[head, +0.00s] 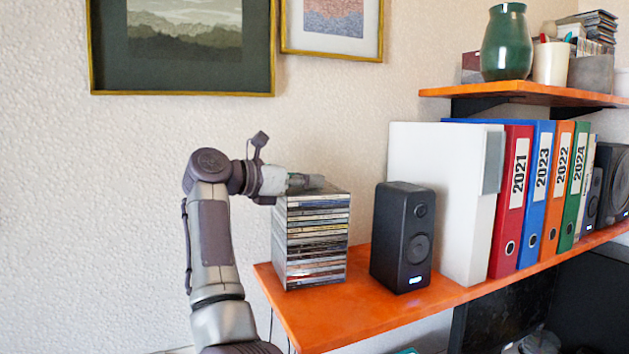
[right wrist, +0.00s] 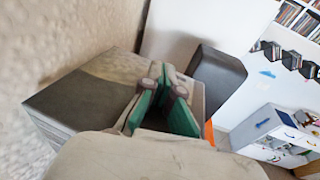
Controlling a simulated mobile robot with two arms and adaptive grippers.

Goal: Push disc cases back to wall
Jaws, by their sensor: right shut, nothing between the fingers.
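A stack of disc cases (head: 316,240) stands upright at the left end of the orange shelf (head: 345,309), near the wall. My right gripper (head: 318,181) is shut and empty, held at the top of the stack and pointing right. In the right wrist view its green-padded fingers (right wrist: 166,112) lie over the top case (right wrist: 85,95). I cannot tell whether the fingers touch the case. The stack's back side is hidden, so any gap to the wall cannot be judged. My left gripper is not in view.
A black speaker (head: 402,237) stands just right of the stack, with a white box (head: 440,190) and several ring binders (head: 512,200) beyond. An upper shelf (head: 525,93) holds a green vase (head: 507,42). Framed pictures (head: 182,45) hang above. The shelf front is bare.

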